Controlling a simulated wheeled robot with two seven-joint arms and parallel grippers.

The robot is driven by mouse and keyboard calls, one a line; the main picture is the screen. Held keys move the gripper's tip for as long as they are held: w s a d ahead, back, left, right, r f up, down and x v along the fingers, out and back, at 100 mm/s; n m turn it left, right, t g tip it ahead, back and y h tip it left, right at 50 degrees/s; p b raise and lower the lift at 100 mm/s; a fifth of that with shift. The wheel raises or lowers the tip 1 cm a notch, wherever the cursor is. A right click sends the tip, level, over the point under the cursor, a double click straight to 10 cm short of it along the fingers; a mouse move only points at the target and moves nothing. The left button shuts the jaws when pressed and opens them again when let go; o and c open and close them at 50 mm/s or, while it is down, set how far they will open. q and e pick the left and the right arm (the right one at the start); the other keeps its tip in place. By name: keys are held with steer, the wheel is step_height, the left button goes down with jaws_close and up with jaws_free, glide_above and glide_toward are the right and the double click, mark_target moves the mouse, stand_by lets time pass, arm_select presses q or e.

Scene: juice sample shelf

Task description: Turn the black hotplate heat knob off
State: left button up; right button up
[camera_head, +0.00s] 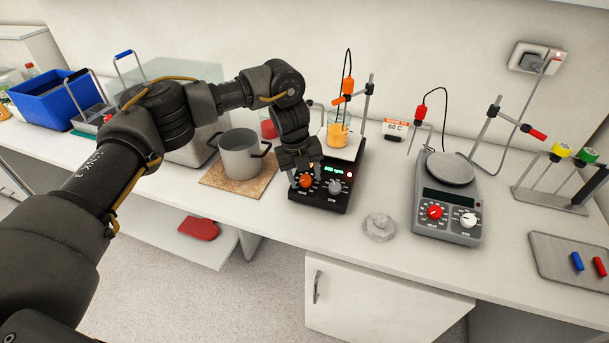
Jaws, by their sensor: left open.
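The black hotplate (327,204) stands near the bench's front edge, with a beaker of orange liquid (338,131) on its pale top plate. Its orange heat knob (305,181) is on the left of the front panel, and a grey stir knob (335,187) is on the right. A green display between them reads what looks like 500 rpm, and a red light shows. My left gripper (305,178) is open and points down at the front panel, its fingers around or just above the heat knob. I cannot tell whether they touch it. My right gripper is not in view.
A grey hotplate (447,205) with red and white knobs stands to the right. A grey pot (240,153) on a cork mat (214,179) stands to the left. A small clear-grey lid-like object (379,227) lies between the hotplates. A tray (548,262) lies far right.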

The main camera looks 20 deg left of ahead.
arm_select(q)
step_height(320, 180, up, 11)
steer(key=a+b, duration=0.1)
steer(key=shift+s+a+f, duration=0.2)
steer(key=shift+s+a, duration=0.2)
stand_by(0.4)
